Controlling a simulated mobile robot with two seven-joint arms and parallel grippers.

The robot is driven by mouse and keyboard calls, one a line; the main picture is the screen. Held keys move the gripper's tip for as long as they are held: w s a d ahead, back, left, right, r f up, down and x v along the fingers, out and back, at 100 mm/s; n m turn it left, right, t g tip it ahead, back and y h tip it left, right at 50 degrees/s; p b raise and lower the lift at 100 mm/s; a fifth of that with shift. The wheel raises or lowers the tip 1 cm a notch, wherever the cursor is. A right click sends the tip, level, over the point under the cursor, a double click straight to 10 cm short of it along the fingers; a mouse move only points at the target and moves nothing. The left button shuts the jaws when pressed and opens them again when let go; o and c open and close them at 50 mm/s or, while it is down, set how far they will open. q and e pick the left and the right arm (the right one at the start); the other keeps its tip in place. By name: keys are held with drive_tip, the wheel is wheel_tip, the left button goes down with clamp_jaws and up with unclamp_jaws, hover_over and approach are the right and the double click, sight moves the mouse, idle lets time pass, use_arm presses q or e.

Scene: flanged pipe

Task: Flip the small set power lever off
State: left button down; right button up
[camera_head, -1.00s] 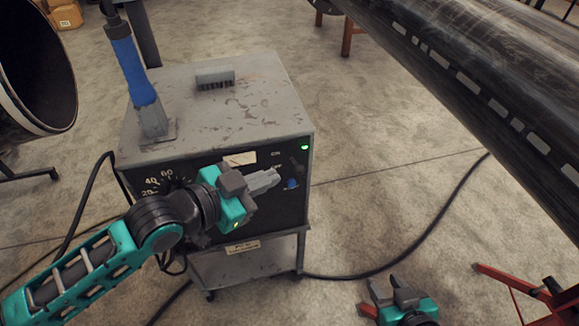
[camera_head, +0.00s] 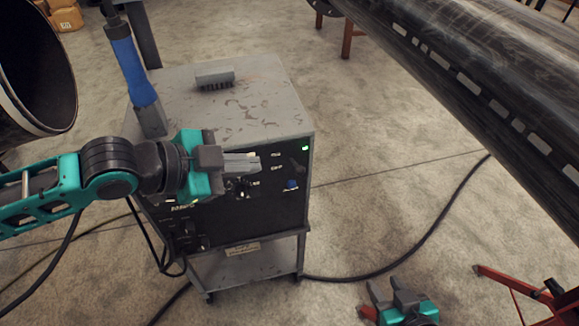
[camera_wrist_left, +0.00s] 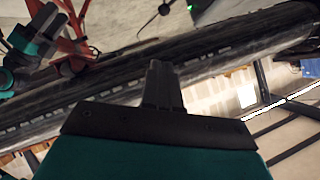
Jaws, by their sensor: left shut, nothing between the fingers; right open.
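The small power set is the grey metal cabinet (camera_head: 250,112) with a black front panel. A small dark lever (camera_head: 298,168) sits on the panel's upper right, beside small white labels; its exact position is hard to make out. A green light (camera_head: 305,148) glows above it. My left gripper (camera_head: 257,162) is shut and empty in front of the panel, its tips pointing right, a short way left of the lever. It hides part of the panel's left side. Its shut fingers also show in the left wrist view (camera_wrist_left: 162,85). My right gripper (camera_head: 388,288) is open and empty, low at the right.
A blue-handled tool (camera_head: 133,70) and a brush (camera_head: 215,77) are on the cabinet top. A blue knob (camera_head: 291,185) is below the lever. A large black pipe (camera_head: 480,80) crosses the upper right. A cable (camera_head: 430,240) runs over the floor; red stand legs (camera_head: 510,280) are lower right.

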sight(296, 165)
use_arm(q)
drive_tip(key=a+f+b+x, duration=0.1)
drive_tip(key=f+x, duration=0.1)
drive_tip(key=x, duration=1)
drive_tip(key=shift+w+a+f, duration=0.15)
drive_tip(key=shift+w+a, duration=0.05)
drive_tip(key=shift+w, duration=0.15)
drive_tip(key=shift+s+f, duration=0.2)
drive_tip(key=shift+f, duration=0.05)
